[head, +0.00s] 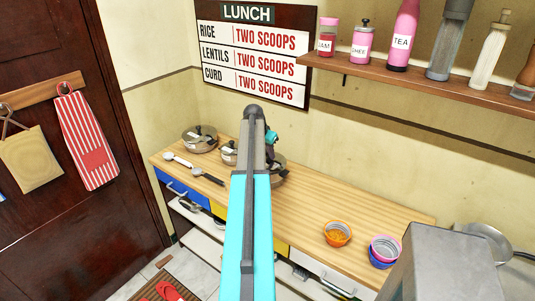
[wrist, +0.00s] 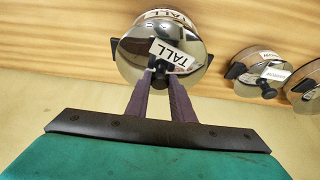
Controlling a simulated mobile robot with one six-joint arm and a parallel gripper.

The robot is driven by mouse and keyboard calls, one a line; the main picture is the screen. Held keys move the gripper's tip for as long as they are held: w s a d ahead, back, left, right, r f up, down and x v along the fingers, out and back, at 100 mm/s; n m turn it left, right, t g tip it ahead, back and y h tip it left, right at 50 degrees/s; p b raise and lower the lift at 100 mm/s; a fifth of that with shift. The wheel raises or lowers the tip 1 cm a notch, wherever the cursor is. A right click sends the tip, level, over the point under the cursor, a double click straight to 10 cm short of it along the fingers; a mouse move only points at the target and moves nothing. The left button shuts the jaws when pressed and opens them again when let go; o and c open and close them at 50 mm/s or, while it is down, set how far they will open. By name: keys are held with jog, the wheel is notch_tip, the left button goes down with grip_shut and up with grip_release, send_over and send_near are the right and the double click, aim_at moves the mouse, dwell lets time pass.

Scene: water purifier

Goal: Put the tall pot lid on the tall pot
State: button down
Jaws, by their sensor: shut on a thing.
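The tall pot lid (wrist: 137,47) is shiny, with a "TALL" label, in the wrist view. My gripper (wrist: 162,72) is shut on its dark knob. The tall pot (wrist: 145,17), also labelled "TALL", shows mostly hidden behind the lid, with dark handles at the sides. The lid lies over the pot's opening in this view; I cannot tell whether it touches the rim. In the head view my arm hides most of the tall pot (head: 279,172) and the lid.
Two lidded pots stand beside it: a middle one (head: 229,155) and another at the far left (head: 199,143). White and dark ladles (head: 207,176) lie in front. An orange bowl (head: 337,235) and pink bowl (head: 385,248) stand at right. A bottle shelf (head: 420,85) juts out above.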

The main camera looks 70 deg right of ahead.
jog(key=shift+f, duration=0.45)
jog(key=c, duration=1.8)
grip_release()
jog(key=shift+r, duration=0.1)
jog(key=shift+p+v, duration=2)
jog(key=shift+v, duration=3.5)
jog(key=shift+a, duration=0.15)
